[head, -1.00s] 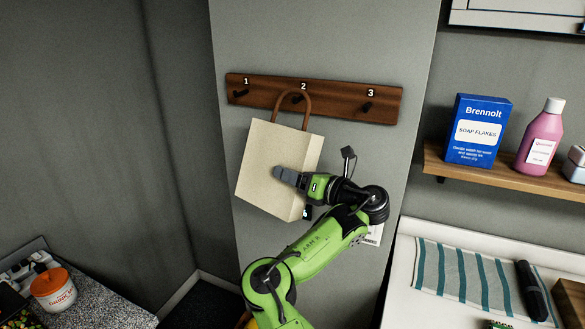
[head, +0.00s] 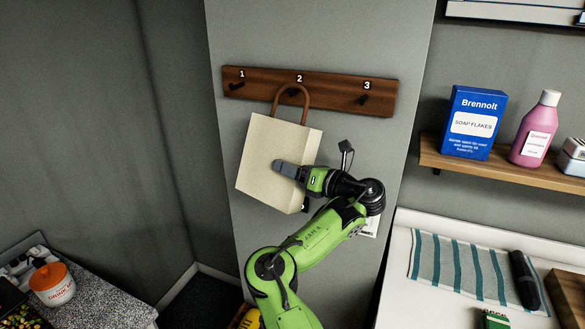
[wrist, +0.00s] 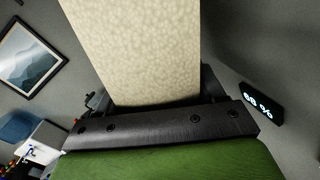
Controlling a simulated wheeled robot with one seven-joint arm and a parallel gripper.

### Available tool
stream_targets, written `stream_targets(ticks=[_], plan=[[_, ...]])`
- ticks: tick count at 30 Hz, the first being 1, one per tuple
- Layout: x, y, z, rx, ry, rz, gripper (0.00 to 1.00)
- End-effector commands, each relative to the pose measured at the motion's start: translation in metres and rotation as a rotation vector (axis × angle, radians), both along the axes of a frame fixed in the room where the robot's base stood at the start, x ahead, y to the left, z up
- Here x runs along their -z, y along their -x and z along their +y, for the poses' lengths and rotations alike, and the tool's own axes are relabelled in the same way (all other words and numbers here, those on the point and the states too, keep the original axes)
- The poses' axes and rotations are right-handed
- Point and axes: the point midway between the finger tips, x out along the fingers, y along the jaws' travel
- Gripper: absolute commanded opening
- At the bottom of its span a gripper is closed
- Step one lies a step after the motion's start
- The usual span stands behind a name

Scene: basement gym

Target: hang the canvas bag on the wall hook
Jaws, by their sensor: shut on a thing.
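The cream canvas bag (head: 270,155) with a brown loop handle (head: 292,90) hangs upright, slightly tilted, in front of the wall in the head view. My gripper (head: 286,170) is shut on the bag's right side; the bag's pale side (wrist: 135,50) fills the middle of the wrist view between the fingers. The wooden hook rail (head: 328,91) has three dark hooks labelled 1, 2 and 3. The top of the handle loop overlaps hook 2 (head: 295,91). I cannot tell whether it is around the hook or in front of it.
Hook 1 (head: 237,86) and hook 3 (head: 363,99) are bare. At right, a shelf (head: 510,170) holds a blue soap box (head: 473,122) and a pink bottle (head: 534,130). Below it, a striped towel (head: 470,268) lies on a white surface. A tub (head: 52,284) stands at lower left.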

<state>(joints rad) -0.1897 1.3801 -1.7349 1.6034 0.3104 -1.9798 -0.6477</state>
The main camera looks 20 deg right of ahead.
Motion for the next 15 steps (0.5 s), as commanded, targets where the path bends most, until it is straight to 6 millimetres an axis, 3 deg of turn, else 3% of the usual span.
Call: stream_targets(ticks=[1, 7, 15], plan=[[-0.0008, 0.0001, -0.0001, 0.000, 0.000, -0.001, 0.70], [-0.0006, 0.0001, 0.0000, 0.000, 0.000, -0.001, 0.98], [0.0008, 0.0000, 0.0003, -0.001, -0.001, 0.001, 0.98]])
